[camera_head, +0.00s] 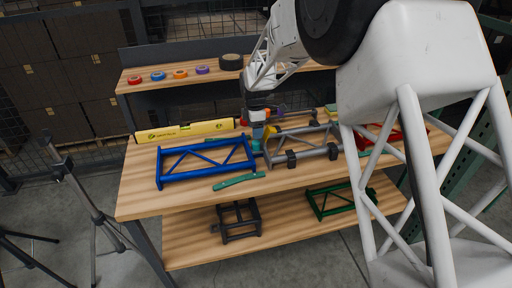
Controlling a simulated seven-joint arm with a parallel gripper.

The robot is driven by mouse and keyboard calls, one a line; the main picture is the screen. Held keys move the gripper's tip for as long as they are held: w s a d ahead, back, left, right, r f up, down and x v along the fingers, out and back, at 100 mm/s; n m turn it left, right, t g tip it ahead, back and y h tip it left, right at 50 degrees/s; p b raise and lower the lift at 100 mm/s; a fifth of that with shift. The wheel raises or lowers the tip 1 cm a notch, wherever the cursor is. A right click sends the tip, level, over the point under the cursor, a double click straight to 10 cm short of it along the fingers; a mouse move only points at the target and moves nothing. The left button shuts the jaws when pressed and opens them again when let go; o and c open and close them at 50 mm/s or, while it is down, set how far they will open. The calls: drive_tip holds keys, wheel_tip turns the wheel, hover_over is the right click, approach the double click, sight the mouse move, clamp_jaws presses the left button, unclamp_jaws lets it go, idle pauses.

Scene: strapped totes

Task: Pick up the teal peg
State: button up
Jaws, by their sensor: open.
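A teal, slender, bar-like piece (238,181) lies flat near the table's front edge, just in front of the blue truss frame; it looks like the teal peg. My gripper (258,143) points down between the blue frame and the grey frame, behind this piece and apart from it. Its jaws are open, but the fingertips are small and hard to make out. A small teal patch shows at the gripper; I cannot tell whether it is a separate thing. Another teal-green piece (378,152) lies farther right, partly hidden by my arm.
The blue truss frame (205,160) and the grey truss frame (305,146) stand on the wooden table (150,198). A yellow level (185,131) lies behind. A red frame (385,137) is at right. Colored tape rolls (180,73) line the back shelf. The front-left table corner is clear.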

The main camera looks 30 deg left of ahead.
sight(256, 142)
drive_tip(key=shift+f, duration=0.1)
drive_tip(key=shift+f, duration=1.25)
drive_tip(key=shift+w+d+f, duration=0.1)
drive_tip(key=shift+w+f, duration=0.05)
drive_tip(key=shift+f, duration=2.45)
drive_tip(key=c, duration=1.1)
drive_tip(key=shift+o, duration=0.2)
drive_tip(key=shift+r, duration=0.15)
